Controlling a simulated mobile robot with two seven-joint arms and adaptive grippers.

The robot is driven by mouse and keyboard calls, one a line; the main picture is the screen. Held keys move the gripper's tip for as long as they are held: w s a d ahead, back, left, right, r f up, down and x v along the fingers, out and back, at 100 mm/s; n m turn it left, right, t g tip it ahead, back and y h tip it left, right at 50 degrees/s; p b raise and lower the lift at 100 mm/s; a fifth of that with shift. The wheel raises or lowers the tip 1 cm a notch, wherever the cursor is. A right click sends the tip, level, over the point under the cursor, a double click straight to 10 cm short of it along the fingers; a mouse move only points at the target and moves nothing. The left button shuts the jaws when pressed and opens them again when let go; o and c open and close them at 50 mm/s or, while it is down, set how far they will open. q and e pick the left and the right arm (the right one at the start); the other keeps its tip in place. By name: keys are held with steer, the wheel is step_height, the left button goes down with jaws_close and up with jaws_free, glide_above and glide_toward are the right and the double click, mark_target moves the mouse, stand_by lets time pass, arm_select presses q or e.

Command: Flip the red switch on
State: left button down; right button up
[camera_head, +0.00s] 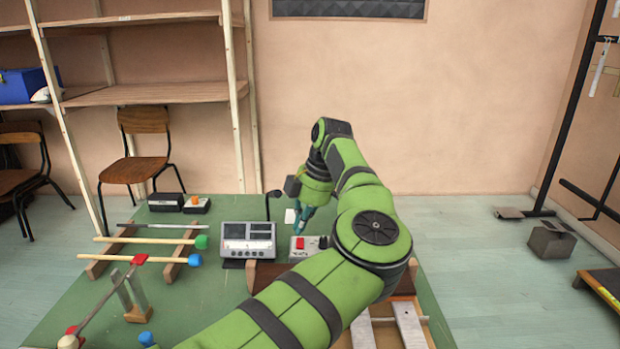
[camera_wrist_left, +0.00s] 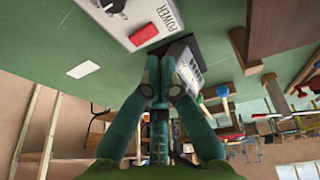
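The red switch (camera_head: 300,243) sits on top of a small light-grey box (camera_head: 309,256) on the green table. In the left wrist view the red switch (camera_wrist_left: 145,35) shows close up on the box's pale face, near the printed word POWER. Whether it is on or off I cannot tell. My left gripper (camera_head: 303,217) hangs above and behind the box, with its fingers pointing down. In the left wrist view its teal fingertips (camera_wrist_left: 161,72) are together and hold nothing. They appear apart from the switch. My right gripper is in neither view.
A grey device with dark panels (camera_head: 248,240) stands left of the box. Mallets (camera_head: 150,258) lie on wooden rails farther left. A white card (camera_head: 290,215) lies behind the box.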

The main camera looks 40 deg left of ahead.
arm_select(q)
steer(key=v, duration=0.9)
steer(key=shift+r, duration=0.4)
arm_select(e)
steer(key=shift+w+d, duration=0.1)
arm_select(q)
steer(key=shift+w+d, duration=0.15)
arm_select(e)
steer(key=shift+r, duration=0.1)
arm_select(q)
steer(key=w+d+g+y, duration=0.1)
steer(key=w+d+f+g+y, duration=0.1)
steer(key=y, duration=0.1)
steer(key=w+d+f+n+g+y, duration=0.1)
steer(key=d+y, duration=0.1)
steer(key=shift+f+p, duration=0.1)
steer(key=shift+p, duration=0.3)
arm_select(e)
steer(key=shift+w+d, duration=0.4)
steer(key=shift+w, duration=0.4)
arm_select(q)
steer(key=shift+a, duration=0.1)
